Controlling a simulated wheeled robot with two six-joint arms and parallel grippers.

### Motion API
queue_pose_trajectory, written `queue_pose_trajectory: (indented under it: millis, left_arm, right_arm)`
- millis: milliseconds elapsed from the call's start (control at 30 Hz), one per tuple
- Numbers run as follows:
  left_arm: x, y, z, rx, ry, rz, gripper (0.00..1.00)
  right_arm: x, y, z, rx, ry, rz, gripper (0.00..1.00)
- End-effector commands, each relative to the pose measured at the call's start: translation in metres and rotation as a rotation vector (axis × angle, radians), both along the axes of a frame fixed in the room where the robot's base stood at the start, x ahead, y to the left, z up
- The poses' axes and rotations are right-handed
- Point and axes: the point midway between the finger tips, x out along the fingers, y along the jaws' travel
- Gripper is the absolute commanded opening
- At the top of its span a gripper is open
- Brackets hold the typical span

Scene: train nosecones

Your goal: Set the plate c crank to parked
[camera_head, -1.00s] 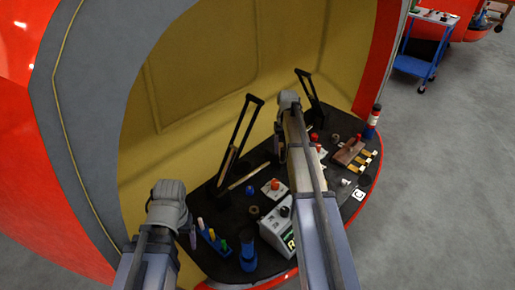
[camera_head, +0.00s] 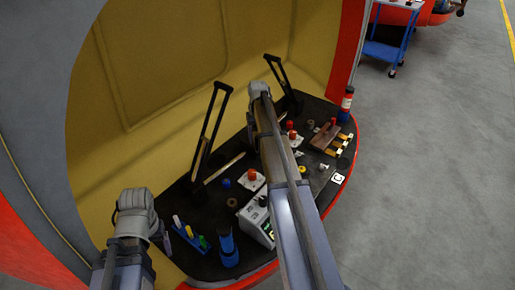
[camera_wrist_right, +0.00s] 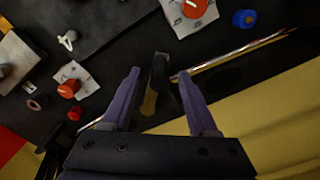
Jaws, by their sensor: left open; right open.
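A white card marked C (camera_head: 339,177) lies at the right front rim of the black console. A small pale lever (camera_head: 322,167) stands beside it; I cannot tell whether this is the plate c crank. Red knobs on white plates stand on the console, one at centre-left (camera_head: 252,176); in the right wrist view another red knob (camera_wrist_right: 70,88) shows on a white plate. My right gripper (camera_wrist_right: 158,74) is open, its purple fingers either side of a black upright piece, no grip visible. In the head view its fingers are hidden. My left gripper (camera_head: 138,207) is open at lower left, fingertips unclear.
Two tall black lever frames (camera_head: 210,135) rise at the console's back. A blue cylinder (camera_head: 228,246), coloured pegs (camera_head: 190,234) and a grey box (camera_head: 256,220) stand at the front. Open floor lies right.

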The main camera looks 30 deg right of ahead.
Motion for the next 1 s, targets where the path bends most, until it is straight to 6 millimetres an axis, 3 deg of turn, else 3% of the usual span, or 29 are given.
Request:
queue_pose_trajectory:
  millis: [33,200,567,1000]
  left_arm:
    - [0.000,0.000,-0.014,0.000,0.000,0.000,0.77]
    - [0.000,0.000,-0.030,0.000,0.000,0.000,0.77]
    - [0.000,0.000,-0.032,0.000,0.000,0.000,0.77]
    - [0.000,0.000,-0.032,0.000,0.000,0.000,0.77]
  right_arm:
    - [0.000,0.000,-0.014,0.000,0.000,0.000,0.60]
    - [0.000,0.000,-0.030,0.000,0.000,0.000,0.60]
    - [0.000,0.000,-0.032,0.000,0.000,0.000,0.60]
    - [0.000,0.000,-0.032,0.000,0.000,0.000,0.12]
